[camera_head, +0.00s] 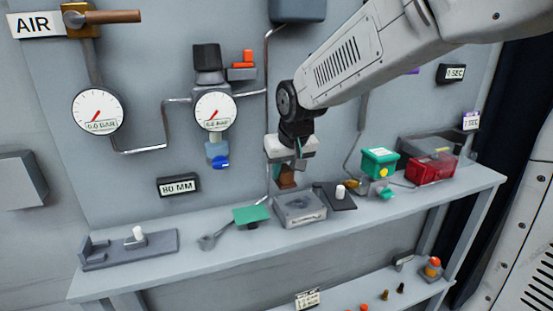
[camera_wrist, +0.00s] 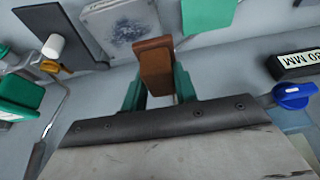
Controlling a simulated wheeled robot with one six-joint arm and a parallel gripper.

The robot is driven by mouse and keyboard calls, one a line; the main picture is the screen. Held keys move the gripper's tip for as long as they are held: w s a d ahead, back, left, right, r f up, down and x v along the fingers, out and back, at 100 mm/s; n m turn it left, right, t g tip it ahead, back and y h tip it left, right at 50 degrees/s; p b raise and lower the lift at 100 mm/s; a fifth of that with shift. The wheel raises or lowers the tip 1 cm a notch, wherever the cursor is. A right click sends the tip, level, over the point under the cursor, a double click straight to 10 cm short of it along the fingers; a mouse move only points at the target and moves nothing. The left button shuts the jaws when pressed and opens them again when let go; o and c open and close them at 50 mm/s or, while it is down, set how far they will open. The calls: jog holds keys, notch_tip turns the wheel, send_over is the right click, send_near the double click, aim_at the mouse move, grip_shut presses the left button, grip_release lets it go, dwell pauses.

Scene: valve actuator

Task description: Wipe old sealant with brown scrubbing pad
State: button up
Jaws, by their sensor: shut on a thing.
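The brown scrubbing pad (camera_head: 287,179) hangs below my gripper (camera_head: 289,165), which is shut on it. In the wrist view the pad (camera_wrist: 155,62) is between the two green fingers of my gripper (camera_wrist: 158,85). A square grey block (camera_head: 300,217) sits on the bench just below and slightly right of the pad. Its top face, also in the wrist view (camera_wrist: 108,27), carries a rough round smudge that looks like old sealant. The pad appears above and behind the block; whether it touches it is unclear.
A green sheet (camera_head: 251,216) lies left of the block. A dark plate (camera_head: 335,196) with a white cylinder is at its right. A green box (camera_head: 380,162) and a red box (camera_head: 431,168) stand farther right. Gauges and pipes line the wall behind. The bench's left holds a grey fixture (camera_head: 105,254).

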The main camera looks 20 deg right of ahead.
jog(key=shift+w+f, duration=0.1)
jog(key=shift+w, duration=0.1)
jog(key=shift+f, duration=2.85)
jog(key=shift+f, duration=1)
